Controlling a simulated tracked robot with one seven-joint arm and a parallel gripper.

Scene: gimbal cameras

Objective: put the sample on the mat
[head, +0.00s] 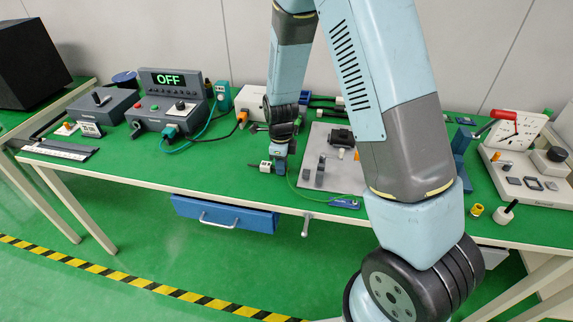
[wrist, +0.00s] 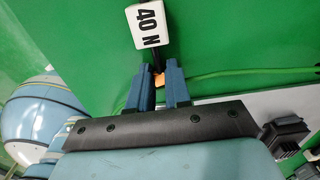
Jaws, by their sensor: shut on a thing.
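My gripper (head: 279,166) is low over the green table, just left of the grey mat (head: 345,181). In the wrist view its two blue fingers (wrist: 160,92) are closed around a small piece with a black stem and some orange. A white block marked "40 N" (wrist: 148,26) sits at the far end of that stem. In the head view the white block (head: 265,167) shows left of the fingertips, beside an orange bit. I cannot tell whether it touches the table. No label shows which thing is the sample.
Small dark upright pieces (head: 320,171) and a black device (head: 341,137) stand on the mat. A grey control box reading "OFF" (head: 168,113) with cables is to the left. A white fixture with a red handle (head: 503,116) is at the right. Green tabletop is bare left of my gripper.

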